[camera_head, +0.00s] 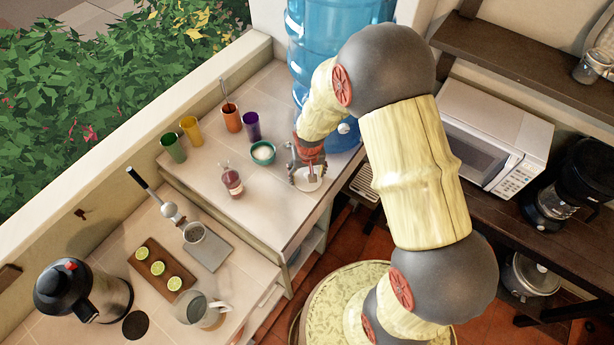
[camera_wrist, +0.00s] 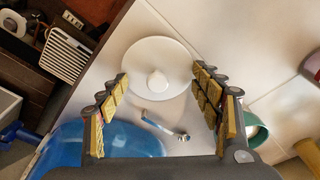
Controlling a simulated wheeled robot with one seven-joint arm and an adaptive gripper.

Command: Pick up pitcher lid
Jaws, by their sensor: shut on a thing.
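The pitcher lid is a white round disc with a small central knob (camera_wrist: 157,82); in the head view its white edge (camera_head: 309,184) shows at the right side of the counter, partly hidden by my gripper. My gripper (camera_wrist: 158,73) has its two padded fingers on opposite sides of the lid, with the fingertips at its rim. It is shut on the lid across its width. In the head view my gripper (camera_head: 306,176) points down at the counter. The lid looks level, at or just above the counter; I cannot tell which. A glass pitcher (camera_head: 205,311) stands on the lower counter.
A blue water bottle (camera_head: 318,45) stands behind my gripper, with its metal tap (camera_wrist: 165,127) close by. A microwave (camera_head: 494,140) is at right. The counter's front edge is close.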

